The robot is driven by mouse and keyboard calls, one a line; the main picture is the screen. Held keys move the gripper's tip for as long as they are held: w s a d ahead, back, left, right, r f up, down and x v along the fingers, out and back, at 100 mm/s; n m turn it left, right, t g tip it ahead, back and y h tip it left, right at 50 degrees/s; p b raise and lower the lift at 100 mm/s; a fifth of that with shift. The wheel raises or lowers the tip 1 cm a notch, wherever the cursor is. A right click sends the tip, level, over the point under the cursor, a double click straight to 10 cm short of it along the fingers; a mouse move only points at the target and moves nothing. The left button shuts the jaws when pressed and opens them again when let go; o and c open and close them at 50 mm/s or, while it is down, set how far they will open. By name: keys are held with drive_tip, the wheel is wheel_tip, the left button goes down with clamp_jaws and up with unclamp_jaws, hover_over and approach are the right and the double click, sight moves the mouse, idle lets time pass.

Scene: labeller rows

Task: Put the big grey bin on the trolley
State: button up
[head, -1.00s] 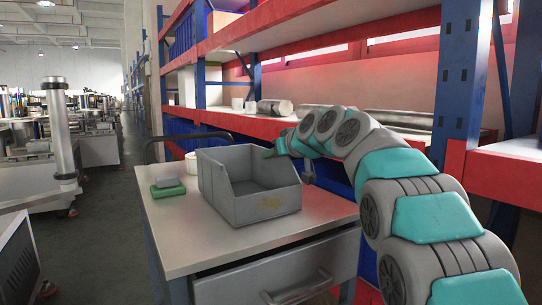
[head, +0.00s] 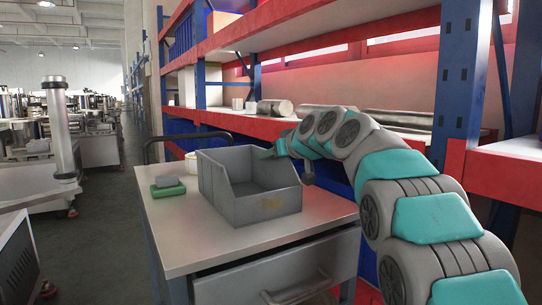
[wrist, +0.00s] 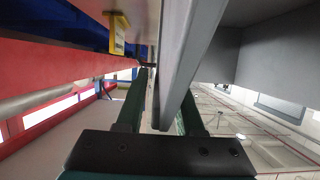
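The big grey bin (head: 268,208), open at the top with a low front, stands upright on the light top of the trolley (head: 190,240), which has a drawer below. My gripper (head: 272,152) is at the bin's far right edge in the head view, its fingers mostly hidden. In the wrist view, my gripper's two dark green fingers (wrist: 165,102) stand apart on either side of a grey bin wall (wrist: 183,55). A gap shows between the left finger and the wall; the right finger is partly hidden by it.
A green box with a grey block (head: 168,187) lies on the trolley left of the bin. A white roll (head: 191,164) stands behind it. The shelf rack with red beams (head: 240,122) runs close behind and right. The trolley's front left top is clear.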

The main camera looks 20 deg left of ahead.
drive_tip(key=shift+r, duration=0.15)
drive_tip(key=b+v, duration=0.1)
drive_tip(key=v, duration=1.1)
drive_tip(key=shift+b, duration=0.4)
